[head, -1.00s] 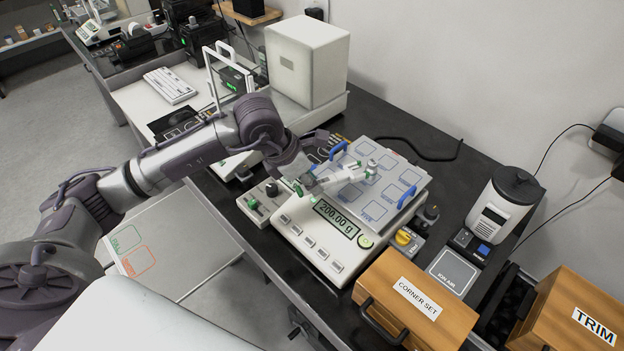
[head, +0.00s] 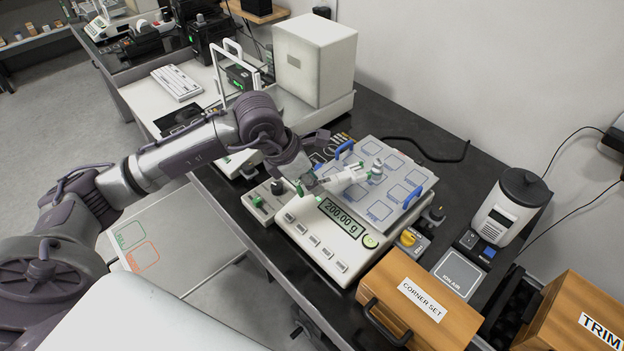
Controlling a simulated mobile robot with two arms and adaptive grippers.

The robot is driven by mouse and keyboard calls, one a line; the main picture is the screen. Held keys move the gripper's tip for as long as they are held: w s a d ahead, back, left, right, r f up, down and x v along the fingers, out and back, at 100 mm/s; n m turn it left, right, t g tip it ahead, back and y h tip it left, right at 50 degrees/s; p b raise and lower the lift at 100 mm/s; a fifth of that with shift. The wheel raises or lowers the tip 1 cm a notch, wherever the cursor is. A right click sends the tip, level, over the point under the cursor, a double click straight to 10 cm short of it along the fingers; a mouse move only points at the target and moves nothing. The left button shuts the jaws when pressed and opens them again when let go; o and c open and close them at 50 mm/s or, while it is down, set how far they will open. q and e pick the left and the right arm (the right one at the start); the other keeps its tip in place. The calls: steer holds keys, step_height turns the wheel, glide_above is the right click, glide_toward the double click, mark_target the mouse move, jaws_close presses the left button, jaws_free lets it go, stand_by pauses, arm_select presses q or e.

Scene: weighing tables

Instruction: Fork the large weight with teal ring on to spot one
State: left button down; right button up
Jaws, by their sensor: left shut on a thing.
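The weight with a teal ring (head: 377,169) is small in the head view and stands on the scale's marked pan (head: 396,181), near its upper left part. My left gripper (head: 306,184) is shut on the pale weight fork (head: 341,178), left of the pan. The fork reaches right over the pan to the weight's left side. I cannot tell whether its tip touches the weight. The scale's display (head: 341,216) reads 200.00 g. The pan's outlined spots are partly covered by the fork and weight. My right gripper is not in view.
A white canister (head: 510,213) stands at the right. Blue handles (head: 411,198) rise at the pan's edges.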

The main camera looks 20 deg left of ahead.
arm_select(q)
steer(key=s+a+r+b, duration=0.1)
steer(key=s+a+b, duration=0.3)
steer(key=s+a, duration=0.2)
steer(key=shift+s+a, duration=0.35)
steer(key=shift+s, duration=0.4)
steer(key=shift+d, duration=0.1)
stand_by(0.6)
steer(key=s+d+f+m+g+y, duration=0.1)
steer(key=d+m+g, duration=0.3)
steer(key=m, duration=0.9)
steer(key=s+d+f+m+g+y, duration=0.2)
steer(key=s+d+m+g, duration=0.2)
steer(key=m, duration=1)
steer(key=shift+d+m+g, duration=0.3)
steer(key=shift+d+g, duration=0.1)
steer(key=shift+g, duration=0.1)
